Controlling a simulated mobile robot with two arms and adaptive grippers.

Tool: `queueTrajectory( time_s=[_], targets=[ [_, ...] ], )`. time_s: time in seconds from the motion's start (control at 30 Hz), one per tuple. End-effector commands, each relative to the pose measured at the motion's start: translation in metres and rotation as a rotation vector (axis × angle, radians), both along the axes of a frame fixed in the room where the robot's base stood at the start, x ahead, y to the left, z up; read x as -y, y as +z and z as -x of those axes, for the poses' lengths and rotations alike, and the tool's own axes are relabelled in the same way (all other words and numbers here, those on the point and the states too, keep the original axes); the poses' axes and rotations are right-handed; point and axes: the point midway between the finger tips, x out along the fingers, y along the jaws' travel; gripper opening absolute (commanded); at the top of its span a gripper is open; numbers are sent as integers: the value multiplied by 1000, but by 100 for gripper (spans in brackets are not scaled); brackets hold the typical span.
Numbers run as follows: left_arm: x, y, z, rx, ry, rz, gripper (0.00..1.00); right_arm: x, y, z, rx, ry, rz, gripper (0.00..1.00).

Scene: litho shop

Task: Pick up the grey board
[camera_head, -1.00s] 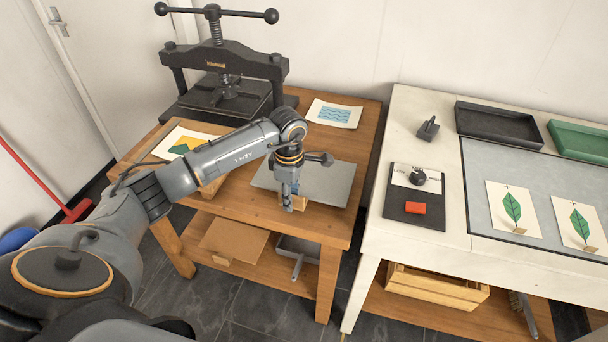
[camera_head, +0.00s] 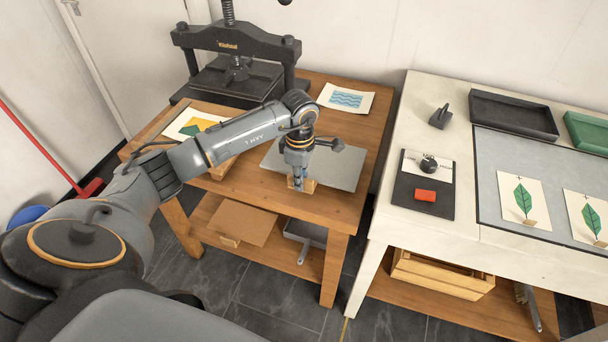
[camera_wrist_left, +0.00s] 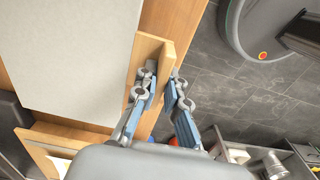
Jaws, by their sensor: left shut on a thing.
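The grey board (camera_head: 336,166) is a flat light-grey sheet over the front right of the wooden press table. It also shows in the left wrist view (camera_wrist_left: 75,60), with a wooden handle piece (camera_wrist_left: 158,52) along its edge. My left gripper (camera_head: 298,186) comes down from above at the board's front edge. In the left wrist view my left gripper (camera_wrist_left: 163,88) has one finger on each side of the upright wood and is shut on it. The board looks level; whether it touches the tabletop I cannot tell. My right gripper is not in view.
A black screw press (camera_head: 235,62) stands at the back of the wooden table (camera_head: 340,208). Prints lie left of and behind the board. A white bench (camera_head: 395,215) with trays, a black slab and leaf prints stands to the right, across a narrow gap.

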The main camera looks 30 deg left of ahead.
Motion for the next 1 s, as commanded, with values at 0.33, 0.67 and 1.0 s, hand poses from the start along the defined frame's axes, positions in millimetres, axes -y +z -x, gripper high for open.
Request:
queueTrajectory(
  time_s=[0.33, 0.67, 1.0],
  targets=[
    [5, 56, 23, 7, -4, -3, 0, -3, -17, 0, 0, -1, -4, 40],
    [23, 105, 93, 4, -4, -3, 0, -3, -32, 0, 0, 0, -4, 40],
    [33, 128, 132, 2, -1, 0, 0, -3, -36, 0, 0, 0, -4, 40]
  ],
)
